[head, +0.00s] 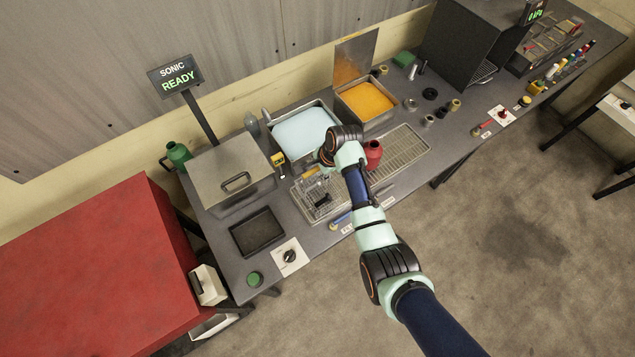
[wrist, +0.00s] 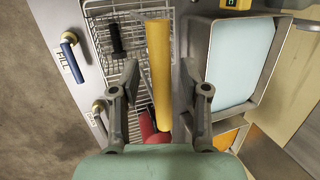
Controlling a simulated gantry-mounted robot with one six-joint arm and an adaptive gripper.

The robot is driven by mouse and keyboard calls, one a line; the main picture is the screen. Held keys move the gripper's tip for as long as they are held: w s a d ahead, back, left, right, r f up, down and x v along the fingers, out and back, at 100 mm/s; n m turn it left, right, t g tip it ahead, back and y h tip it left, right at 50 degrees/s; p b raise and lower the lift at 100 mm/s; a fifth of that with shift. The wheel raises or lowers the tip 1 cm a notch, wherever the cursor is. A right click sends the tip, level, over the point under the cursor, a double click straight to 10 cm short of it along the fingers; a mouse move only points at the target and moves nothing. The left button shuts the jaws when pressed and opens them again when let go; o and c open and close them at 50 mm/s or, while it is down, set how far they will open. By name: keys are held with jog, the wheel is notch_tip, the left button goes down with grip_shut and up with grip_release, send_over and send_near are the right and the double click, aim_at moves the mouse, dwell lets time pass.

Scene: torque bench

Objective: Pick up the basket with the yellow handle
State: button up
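The wire basket (head: 318,196) stands at the near left end of the drain grate, and its wire mesh also shows at the top of the wrist view (wrist: 135,25). Its yellow handle (wrist: 158,70) runs up and down the middle of the wrist view; a little yellow shows in the head view (head: 311,172). My gripper (wrist: 163,88) is open, with one finger on each side of the handle in the picture. I see no contact and cannot tell the depth between them. In the head view my wrist hides most of the gripper.
A tank of pale blue liquid (head: 303,130) stands behind, with an orange-filled tank (head: 366,101) farther right. A red bottle (head: 373,153) stands close to my wrist. Blue and tan valve handles (wrist: 70,38) line the bench front.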

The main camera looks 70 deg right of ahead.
grip_shut()
jog(key=shift+r, duration=0.1)
dwell(0.3)
